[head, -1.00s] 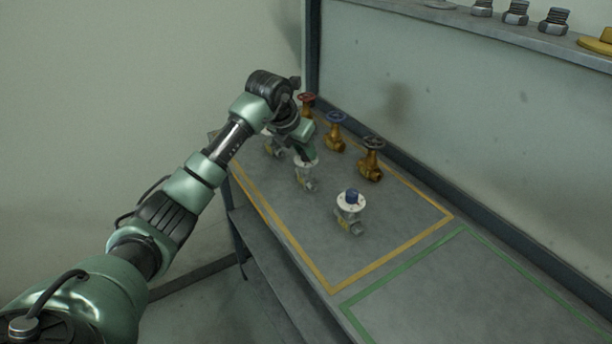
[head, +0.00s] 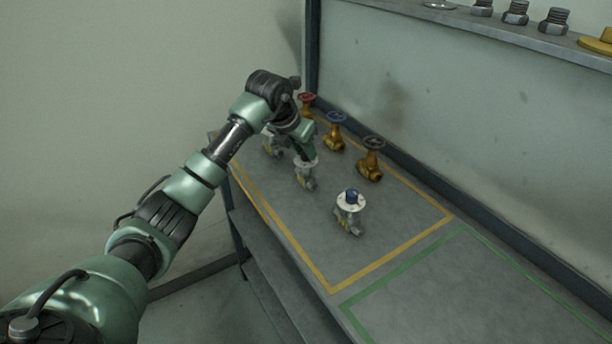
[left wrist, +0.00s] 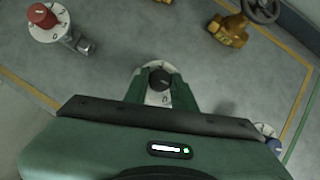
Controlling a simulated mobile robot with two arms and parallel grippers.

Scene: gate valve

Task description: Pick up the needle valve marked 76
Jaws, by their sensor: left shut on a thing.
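My left gripper (head: 306,160) points down over the yellow-outlined area of the bench and is shut on a needle valve (head: 306,182). In the left wrist view this valve's black knob and white numbered disc (left wrist: 158,78) sit between the two green fingers (left wrist: 158,96). The valve stands upright, its lower body at the bench top. A needle valve with a blue knob (head: 350,208) stands nearer. A needle valve with a red knob (left wrist: 47,20) stands behind, largely hidden by my arm in the head view. I cannot read a 76 on any disc. My right gripper is out of view.
Brass gate valves with red (head: 307,101), blue (head: 335,131) and dark (head: 372,158) handwheels stand along the back. A green-outlined area (head: 470,290) at the right is bare in view. A shelf (head: 460,14) with bolts runs above the back panel.

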